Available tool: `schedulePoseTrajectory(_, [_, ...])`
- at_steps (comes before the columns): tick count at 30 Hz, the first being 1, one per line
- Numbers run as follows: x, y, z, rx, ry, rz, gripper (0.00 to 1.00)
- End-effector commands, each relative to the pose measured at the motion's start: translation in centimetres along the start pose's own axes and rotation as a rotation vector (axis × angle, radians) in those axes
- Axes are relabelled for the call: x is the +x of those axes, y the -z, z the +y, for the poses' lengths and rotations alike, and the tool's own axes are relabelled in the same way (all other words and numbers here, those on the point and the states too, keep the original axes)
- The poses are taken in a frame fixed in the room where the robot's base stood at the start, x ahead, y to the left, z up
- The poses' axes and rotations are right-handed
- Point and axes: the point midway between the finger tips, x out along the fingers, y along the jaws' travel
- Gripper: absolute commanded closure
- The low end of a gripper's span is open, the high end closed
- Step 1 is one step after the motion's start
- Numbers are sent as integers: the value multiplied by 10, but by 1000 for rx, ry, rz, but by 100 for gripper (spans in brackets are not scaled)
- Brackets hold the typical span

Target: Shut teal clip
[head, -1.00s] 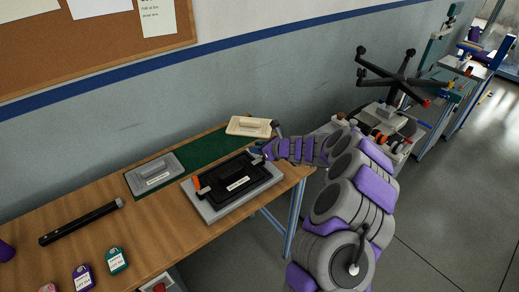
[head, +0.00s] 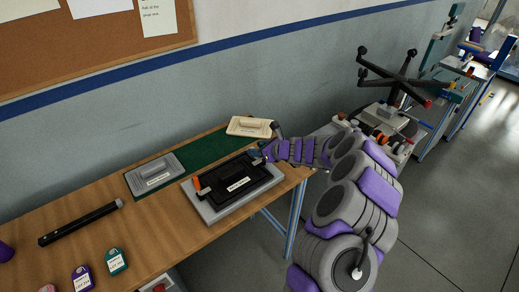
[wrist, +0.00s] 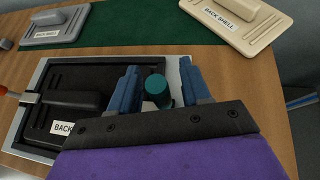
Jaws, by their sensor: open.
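The teal clip (wrist: 156,86) shows in the wrist view as a rounded teal end at the right edge of the black back shell (wrist: 80,78). My gripper (wrist: 158,66) is open, with one blue finger on each side of the clip. I cannot tell whether either finger touches it. In the head view my gripper (head: 262,154) is at the shell's far right corner and mostly hides the clip. The black shell (head: 228,188) lies in a grey fixture (head: 215,214). An orange clip (head: 197,184) is at the shell's left side.
A grey back shell (head: 150,182) and a cream back shell (head: 250,125) lie on the green mat (head: 205,151) behind the fixture. A black bar (head: 80,223) and small tagged items, one teal (head: 117,262), lie at the left. The wall is close behind the table.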

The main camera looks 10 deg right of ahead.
Motion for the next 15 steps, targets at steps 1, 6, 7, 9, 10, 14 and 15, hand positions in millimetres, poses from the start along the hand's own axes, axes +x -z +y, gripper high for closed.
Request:
schedulePoseTrajectory(1, [-1,0,0,0,0,0,53])
schedulePoseTrajectory(6, [-16,-2,-1,3,1,-3,53])
schedulePoseTrajectory(7, [-22,-3,-1,3,2,-3,53])
schedulePoseTrajectory(9, [-35,-4,-2,3,4,-5,53])
schedulePoseTrajectory(10, [-41,-3,-2,3,5,-4,53])
schedulePoseTrajectory(14, [-68,-3,-1,3,2,-3,53])
schedulePoseTrajectory(15, [-76,-3,-2,2,3,-4,53])
